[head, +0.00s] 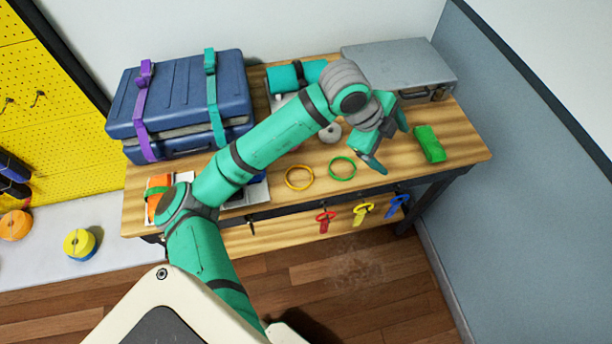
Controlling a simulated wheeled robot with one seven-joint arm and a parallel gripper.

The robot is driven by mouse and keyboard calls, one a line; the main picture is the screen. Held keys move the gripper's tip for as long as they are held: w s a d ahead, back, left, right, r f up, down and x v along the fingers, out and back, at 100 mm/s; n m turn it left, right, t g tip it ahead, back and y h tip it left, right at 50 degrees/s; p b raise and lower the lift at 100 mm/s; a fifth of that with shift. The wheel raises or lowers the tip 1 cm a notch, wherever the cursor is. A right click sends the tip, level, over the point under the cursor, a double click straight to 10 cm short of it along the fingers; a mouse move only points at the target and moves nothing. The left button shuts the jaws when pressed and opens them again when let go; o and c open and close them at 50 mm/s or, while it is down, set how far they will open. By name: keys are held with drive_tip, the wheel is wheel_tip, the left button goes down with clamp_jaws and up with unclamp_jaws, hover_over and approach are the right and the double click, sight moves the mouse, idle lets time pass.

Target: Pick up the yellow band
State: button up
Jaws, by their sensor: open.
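The yellow band (299,189) is a thin orange-yellow ring lying flat on the wooden workbench (455,155), near its front edge. A similar green band (342,179) lies just right of it, apart from it. My gripper (391,146) is above the bench, to the right of both bands and nearer the back than the yellow one. Its fingers are spread and nothing shows between them. The yellow band is in full view.
A blue case (185,92) with purple and teal straps stands at the bench's left. A grey case (400,65) lies at the back right. A green block (430,144) sits right of my gripper. Red, yellow and blue clips hang along the front edge.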

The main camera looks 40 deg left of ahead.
sight(301, 179)
drive_tip(key=s+a+f+g+y, duration=0.1)
drive_tip(key=s+a+g+y, duration=0.35)
drive_tip(key=s+a, duration=1)
drive_tip(key=shift+g, duration=0.35)
drive_tip(key=shift+w+a+f, duration=0.2)
drive_tip(key=shift+a+f, duration=0.25)
drive_tip(key=shift+f, duration=1.35)
drive_tip(key=shift+w+a+f, duration=0.25)
drive_tip(key=shift+a+f, duration=0.15)
drive_tip(key=shift+f, duration=1.4)
drive_tip(key=shift+w+a+f, duration=0.2)
drive_tip(key=shift+a+f, duration=0.25)
drive_tip(key=shift+f, duration=1.35)
drive_tip(key=c, duration=1.1)
